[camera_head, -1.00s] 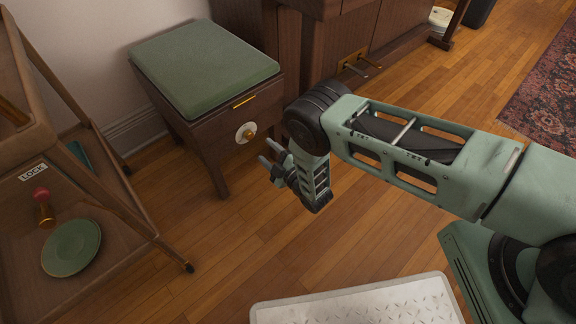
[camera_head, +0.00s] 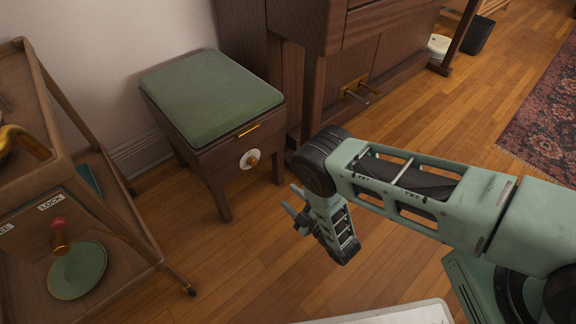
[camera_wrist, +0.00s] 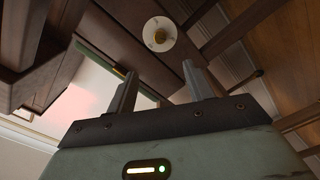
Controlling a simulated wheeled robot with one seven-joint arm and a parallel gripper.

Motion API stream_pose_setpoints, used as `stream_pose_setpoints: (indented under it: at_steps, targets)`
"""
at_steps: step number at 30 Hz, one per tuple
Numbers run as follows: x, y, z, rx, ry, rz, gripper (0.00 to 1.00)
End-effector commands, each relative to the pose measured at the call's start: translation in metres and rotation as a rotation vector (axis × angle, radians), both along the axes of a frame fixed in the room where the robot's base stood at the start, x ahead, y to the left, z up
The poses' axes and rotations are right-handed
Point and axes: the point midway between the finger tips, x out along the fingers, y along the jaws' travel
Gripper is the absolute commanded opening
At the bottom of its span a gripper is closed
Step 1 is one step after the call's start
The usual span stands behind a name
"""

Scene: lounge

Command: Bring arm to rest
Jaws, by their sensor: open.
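My gripper (camera_head: 292,207) hangs over the wood floor at the end of my green arm, in front of the stool and to its lower right. Its two fingers are apart with nothing between them. In the wrist view the fingers (camera_wrist: 160,92) show spread, with the stool's white disc and brass knob (camera_wrist: 160,34) beyond them. Nothing touches the gripper.
A stool with a green cushion (camera_head: 210,95) stands against the wall. A wooden trolley (camera_head: 125,225) with a green plate (camera_head: 77,270) is at left. A dark wooden piano-like cabinet (camera_head: 385,50) is behind my arm. A patterned rug (camera_head: 545,110) lies at right. The middle floor is clear.

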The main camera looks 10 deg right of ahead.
Motion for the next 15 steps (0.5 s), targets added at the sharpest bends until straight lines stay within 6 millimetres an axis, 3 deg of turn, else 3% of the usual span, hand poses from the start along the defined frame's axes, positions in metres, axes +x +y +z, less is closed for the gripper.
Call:
stream_pose_setpoints:
  at_steps: [8, 11, 15]
  targets:
    - [0.007, 0.004, 0.005, 0.005, 0.019, -0.009, 0.52]
    - [0.025, 0.015, 0.019, 0.018, 0.083, -0.038, 0.52]
    - [0.058, 0.037, 0.052, 0.052, 0.245, -0.097, 0.52]
